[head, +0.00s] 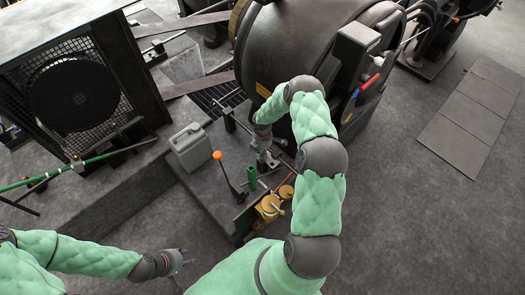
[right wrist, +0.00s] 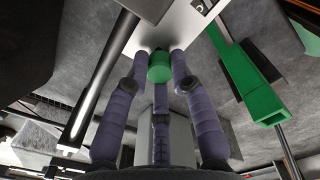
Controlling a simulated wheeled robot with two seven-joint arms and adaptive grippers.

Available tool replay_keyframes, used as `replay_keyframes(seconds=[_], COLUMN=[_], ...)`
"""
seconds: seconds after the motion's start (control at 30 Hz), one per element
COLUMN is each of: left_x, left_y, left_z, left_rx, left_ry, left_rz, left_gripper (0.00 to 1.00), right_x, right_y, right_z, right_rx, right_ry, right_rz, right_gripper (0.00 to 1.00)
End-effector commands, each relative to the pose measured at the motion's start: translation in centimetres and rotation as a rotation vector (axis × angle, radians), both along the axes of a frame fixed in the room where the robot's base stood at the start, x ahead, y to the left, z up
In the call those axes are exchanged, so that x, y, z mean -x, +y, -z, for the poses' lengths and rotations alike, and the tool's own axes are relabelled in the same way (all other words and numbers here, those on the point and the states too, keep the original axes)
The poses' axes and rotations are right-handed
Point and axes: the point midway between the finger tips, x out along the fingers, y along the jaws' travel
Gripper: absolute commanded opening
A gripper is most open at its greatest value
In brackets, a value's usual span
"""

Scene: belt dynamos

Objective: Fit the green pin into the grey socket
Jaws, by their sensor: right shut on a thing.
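The green pin (right wrist: 160,68) is a short green cylinder between the fingertips of my right gripper (right wrist: 160,62) in the right wrist view. The gripper is shut on it. A pale grey block (right wrist: 185,24) lies just beyond the pin; I cannot tell whether this is the grey socket or whether the pin touches it. In the head view my right gripper (head: 264,158) is low over the machine's base plate, and its own fingers and arm hide the pin. My left gripper (head: 184,258) is at the lower left, open and empty, away from the machine.
A green upright tube (head: 251,178) and an orange-knobbed lever (head: 217,155) stand close to my right gripper. A grey canister (head: 190,147) and yellow-brown fittings (head: 271,207) are nearby. A large dark drum (head: 290,45) rises behind.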

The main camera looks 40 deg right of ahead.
Motion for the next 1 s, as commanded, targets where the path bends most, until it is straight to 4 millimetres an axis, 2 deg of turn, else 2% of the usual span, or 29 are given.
replay_keyframes(seconds=[0.1, 0.13, 0.2, 0.53, 0.67, 0.77, 1.0], left_x=[0.0, 0.0, 0.0, 0.0, 0.0, 0.0, 0.0], left_y=[0.0, 0.0, 0.0, 0.0, 0.0, 0.0, 0.0], left_z=[0.3, 0.2, 0.2, 0.2, 0.2, 0.2, 0.1], left_rx=[0.0, 0.0, 0.0, 0.0, 0.0, 0.0, 0.0], left_ry=[0.0, 0.0, 0.0, 0.0, 0.0, 0.0, 0.0], left_rz=[0.0, 0.0, 0.0, 0.0, 0.0, 0.0, 0.0], left_gripper=[0.4, 0.4, 0.4, 0.4, 0.4, 0.4, 0.4], right_x=[0.0, 0.0, 0.0, 0.0, -0.1, -0.1, -0.1], right_y=[0.0, 0.0, 0.0, 0.0, -0.1, -0.1, -0.1], right_z=[0.3, 0.2, 0.2, 0.1, -0.7, -2.2, -7.0], right_rx=[0.0, 0.0, 0.0, 0.0, 0.001, 0.002, 0.002], right_ry=[0.0, 0.0, 0.0, 0.0, -0.002, -0.003, -0.003], right_rz=[0.0, 0.0, 0.0, 0.0, 0.001, 0.0, 0.001], right_gripper=[0.0, 0.33, 0.52, 0.52, 0.52, 0.52, 0.52])
